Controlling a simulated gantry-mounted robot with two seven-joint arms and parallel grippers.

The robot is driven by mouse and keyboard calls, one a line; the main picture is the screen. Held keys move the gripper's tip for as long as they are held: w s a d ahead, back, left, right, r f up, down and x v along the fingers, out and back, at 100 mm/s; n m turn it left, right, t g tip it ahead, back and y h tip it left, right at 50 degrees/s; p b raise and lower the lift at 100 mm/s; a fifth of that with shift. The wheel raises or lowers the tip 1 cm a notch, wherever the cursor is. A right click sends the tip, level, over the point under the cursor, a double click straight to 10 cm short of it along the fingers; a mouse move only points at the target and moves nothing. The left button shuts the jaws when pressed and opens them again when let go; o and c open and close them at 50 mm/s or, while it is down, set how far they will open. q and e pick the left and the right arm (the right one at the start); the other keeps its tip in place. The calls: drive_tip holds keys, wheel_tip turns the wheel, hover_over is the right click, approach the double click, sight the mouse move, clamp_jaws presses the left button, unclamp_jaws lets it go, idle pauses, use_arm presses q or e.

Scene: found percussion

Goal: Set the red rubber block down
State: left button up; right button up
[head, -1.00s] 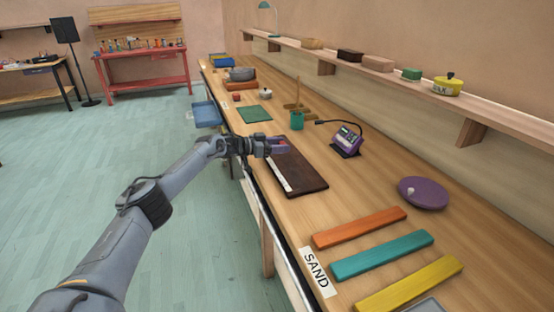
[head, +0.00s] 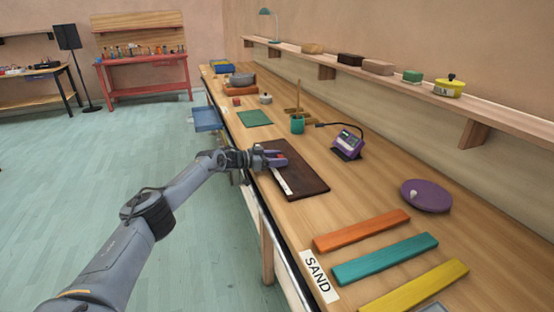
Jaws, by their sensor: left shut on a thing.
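My left gripper (head: 277,157) reaches in from the left and is shut on the red rubber block (head: 281,155). Only a small patch of red shows between its purple-grey fingers. It is at the far left part of a dark brown board (head: 305,180) with a white label strip, which lies on the wooden bench. Whether the block touches the board or is just above it, I cannot tell. My right gripper is not in view.
Orange (head: 362,230), teal (head: 385,259) and yellow (head: 415,286) bars and a purple disc (head: 426,195) lie nearer. A green mat (head: 254,118) lies farther back.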

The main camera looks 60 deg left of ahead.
use_arm(q)
drive_tip(key=o, duration=1.1)
drive_tip(key=shift+f, duration=0.1)
drive_tip(key=shift+r, duration=0.25)
drive_tip(key=shift+s+a+f+p, duration=0.15)
drive_tip(key=shift+s+p, duration=0.15)
drive_tip(key=shift+s, duration=0.3)
drive_tip(key=shift+p+v, duration=0.45)
drive_tip(key=shift+v, duration=1.4)
drive_tip(key=shift+s, duration=0.6)
drive_tip(key=shift+p+v, duration=0.7)
drive_tip(key=shift+v, duration=0.5)
drive_tip(key=shift+r+p+v, duration=0.2)
drive_tip(key=shift+p+v, duration=0.95)
drive_tip(key=shift+v, duration=0.55)
